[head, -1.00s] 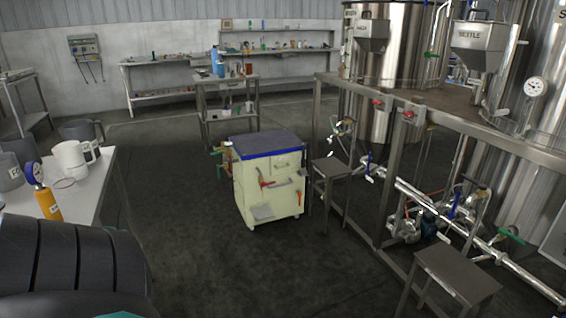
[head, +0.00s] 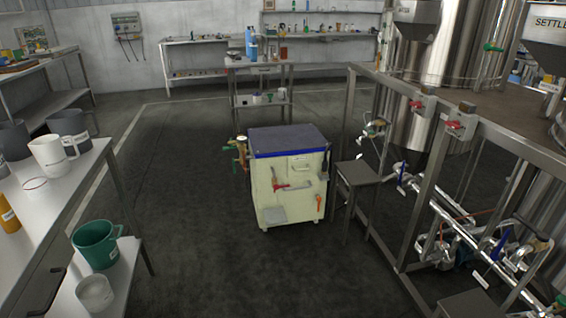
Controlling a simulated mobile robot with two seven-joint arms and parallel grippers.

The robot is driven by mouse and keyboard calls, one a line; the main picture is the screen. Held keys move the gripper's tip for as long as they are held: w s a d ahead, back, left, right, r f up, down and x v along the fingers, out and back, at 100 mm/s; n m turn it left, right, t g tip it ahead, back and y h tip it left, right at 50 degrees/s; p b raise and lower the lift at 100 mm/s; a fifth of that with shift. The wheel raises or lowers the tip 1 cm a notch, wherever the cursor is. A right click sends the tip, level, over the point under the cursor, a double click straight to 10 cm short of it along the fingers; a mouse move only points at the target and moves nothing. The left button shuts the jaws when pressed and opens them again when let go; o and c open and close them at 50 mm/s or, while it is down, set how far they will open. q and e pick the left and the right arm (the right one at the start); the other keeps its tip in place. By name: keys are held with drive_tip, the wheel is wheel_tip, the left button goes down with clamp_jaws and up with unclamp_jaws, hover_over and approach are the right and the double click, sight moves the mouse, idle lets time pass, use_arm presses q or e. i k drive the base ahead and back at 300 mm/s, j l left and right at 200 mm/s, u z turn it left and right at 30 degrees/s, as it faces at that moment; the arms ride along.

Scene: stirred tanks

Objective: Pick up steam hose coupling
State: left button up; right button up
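I cannot pick out the steam hose coupling for certain. Small brass and green fittings (head: 241,152) show at the left side of the cream cart (head: 291,190) with the blue top, but they are too small to identify. More valves and pipe fittings (head: 462,247) sit low on the steel tank frame at the right. Neither of my grippers is in view.
A table (head: 78,188) at the left holds grey and white jugs, with a green jug (head: 96,244) on a lower surface. A small steel stand (head: 358,174) is right of the cart. Dark floor (head: 195,215) is clear between table and cart.

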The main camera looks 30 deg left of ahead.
sight(324, 165)
drive_tip(key=i+j+u, duration=0.1)
drive_tip(key=i+u, duration=0.95)
drive_tip(key=i+j, duration=0.1)
drive_tip(key=i, duration=1.15)
drive_tip(key=i+l+u, duration=0.1)
drive_tip(key=i, duration=0.35)
drive_tip(key=i+l, duration=0.2)
drive_tip(key=i, duration=0.2)
drive_tip(key=u, duration=0.05)
